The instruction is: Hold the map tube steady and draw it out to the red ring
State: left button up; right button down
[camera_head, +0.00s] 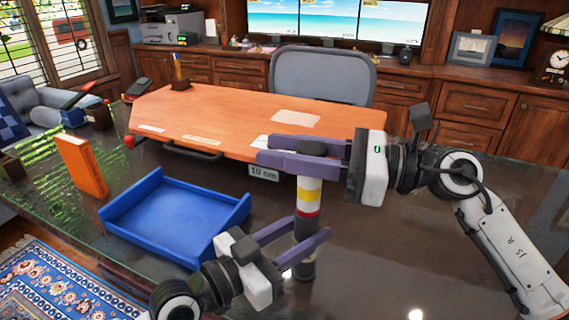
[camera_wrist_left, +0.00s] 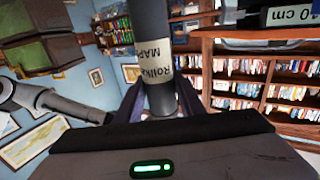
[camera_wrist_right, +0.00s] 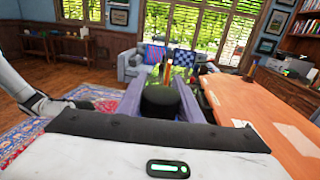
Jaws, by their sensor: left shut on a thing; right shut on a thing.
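The map tube stands upright over the dark glass desk, with a dark outer body (camera_head: 305,232) and a drawn-out inner part with white and yellow bands (camera_head: 309,195). The red ring (camera_head: 308,211) shows just above the dark body. My left gripper (camera_head: 311,237) is shut around the dark body. In the left wrist view the body carries a pale label (camera_wrist_left: 160,62) with "MAP" on it. My right gripper (camera_head: 270,151) is shut on the dark cap at the top. The cap (camera_wrist_right: 160,100) sits between its fingers in the right wrist view. Part of the cap is hidden by the fingers.
A blue tray (camera_head: 180,214) and an orange upright box (camera_head: 82,165) stand to the left. A "10 cm" sign (camera_head: 264,173) is close behind the tube. An orange-brown desktop (camera_head: 230,115) lies beyond. The glass to the right (camera_head: 400,260) is clear.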

jog(key=c, duration=1.2)
grip_release()
jog(key=shift+d, duration=0.1)
jog(key=d, duration=0.4)
jog(key=s+d, duration=0.1)
jog(key=d, duration=0.2)
jog(key=s+d, duration=0.1)
jog(key=d, duration=0.3)
jog(key=shift+s+d, duration=0.1)
jog(key=shift+d, duration=0.25)
pick_arm(q)
jog(key=o, duration=1.2)
